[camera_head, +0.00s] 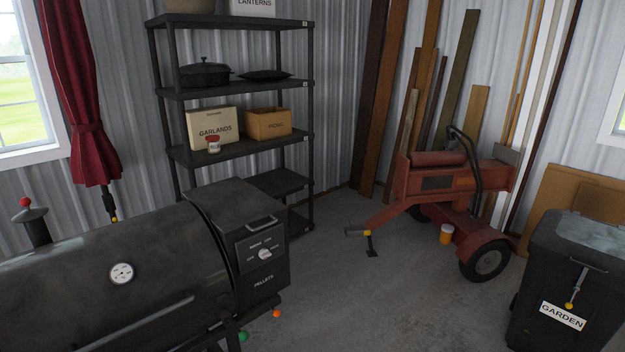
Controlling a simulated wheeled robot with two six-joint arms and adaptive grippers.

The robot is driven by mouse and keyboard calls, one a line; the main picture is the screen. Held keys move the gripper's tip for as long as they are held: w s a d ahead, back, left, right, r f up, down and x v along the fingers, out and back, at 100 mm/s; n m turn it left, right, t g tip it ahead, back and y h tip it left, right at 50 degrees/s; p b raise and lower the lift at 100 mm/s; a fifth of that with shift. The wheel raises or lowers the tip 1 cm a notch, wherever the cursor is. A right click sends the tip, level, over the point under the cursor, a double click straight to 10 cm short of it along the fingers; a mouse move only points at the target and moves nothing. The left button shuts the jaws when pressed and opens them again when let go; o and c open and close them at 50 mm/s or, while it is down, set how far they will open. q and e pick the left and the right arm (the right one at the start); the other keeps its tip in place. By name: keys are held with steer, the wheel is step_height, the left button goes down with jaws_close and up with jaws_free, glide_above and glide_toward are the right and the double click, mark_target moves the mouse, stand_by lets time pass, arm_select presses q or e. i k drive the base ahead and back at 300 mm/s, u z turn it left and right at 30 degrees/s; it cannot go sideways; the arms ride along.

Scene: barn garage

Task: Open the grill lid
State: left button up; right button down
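A black pellet grill (70,285) fills the lower left of the head view. Its rounded lid (160,245) is down, with a round white thermometer (121,273) on its front. A long bar handle (135,325) runs along the lid's lower front. A pellet hopper (225,210) with a small top handle and a dial panel (262,250) joins the grill's right end. The grill's left end and lower part are cut off by the picture's edge. Neither of my grippers shows.
A black shelf rack (240,155) stands behind the grill. A red wheeled machine (435,185) stands at the right, before leaning boards. A dark GARDEN bin (540,270) is at lower right. Bare concrete floor (380,300) lies between the grill and bin.

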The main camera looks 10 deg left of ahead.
mark_target(112, 287)
steer(key=u, duration=0.4)
steer(key=k, duration=0.5)
steer(key=u, duration=0.7)
steer(key=i, duration=0.85)
steer(key=z, duration=0.75)
